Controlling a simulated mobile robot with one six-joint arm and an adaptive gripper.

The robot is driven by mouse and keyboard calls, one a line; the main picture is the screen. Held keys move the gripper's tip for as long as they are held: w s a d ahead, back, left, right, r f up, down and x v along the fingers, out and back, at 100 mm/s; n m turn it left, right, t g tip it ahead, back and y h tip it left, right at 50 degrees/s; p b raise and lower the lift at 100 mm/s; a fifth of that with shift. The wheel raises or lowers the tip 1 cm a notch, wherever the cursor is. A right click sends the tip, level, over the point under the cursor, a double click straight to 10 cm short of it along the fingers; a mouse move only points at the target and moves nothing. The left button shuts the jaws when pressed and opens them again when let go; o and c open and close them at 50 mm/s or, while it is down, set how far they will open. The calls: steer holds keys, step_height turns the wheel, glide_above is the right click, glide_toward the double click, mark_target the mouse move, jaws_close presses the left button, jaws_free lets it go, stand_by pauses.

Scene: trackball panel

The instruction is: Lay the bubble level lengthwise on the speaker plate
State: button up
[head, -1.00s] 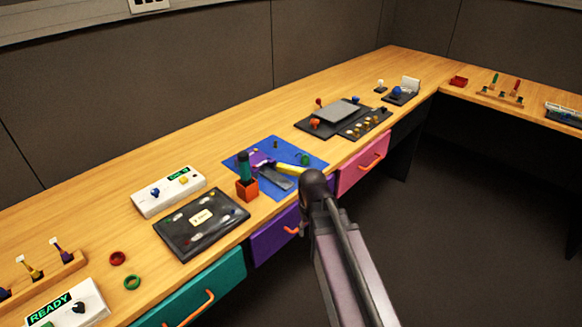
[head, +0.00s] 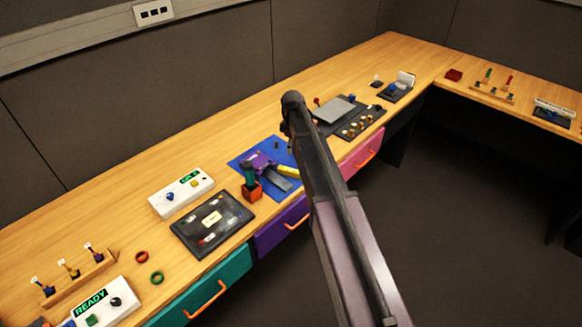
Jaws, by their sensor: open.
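I cannot make out the bubble level for certain. My gripper is not visible.
An orange cup (head: 252,190) with a green-handled tool stands on the mat's front edge. A black panel (head: 212,222), white boxes and a peg rack (head: 72,276) are to the left. The desk's back strip is clear.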

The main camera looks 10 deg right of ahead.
mark_target(291, 170)
steer(key=shift+w+r, duration=0.2)
steer(key=shift+w, duration=0.1)
steer(key=shift+f, duration=0.2)
step_height(291, 170, down, 8)
steer(key=b, duration=0.8)
steer(key=shift+f, duration=0.1)
steer(key=shift+b, duration=0.3)
steer(key=shift+f, duration=0.15)
steer(key=shift+w+a+f+b, duration=0.1)
steer(key=shift+f+b, duration=1.15)
steer(key=shift+b, duration=0.05)
steer(key=shift+a+f+b, duration=0.1)
steer(key=shift+f+b, duration=1.15)
steer(key=shift+b, duration=0.05)
jaws_close()
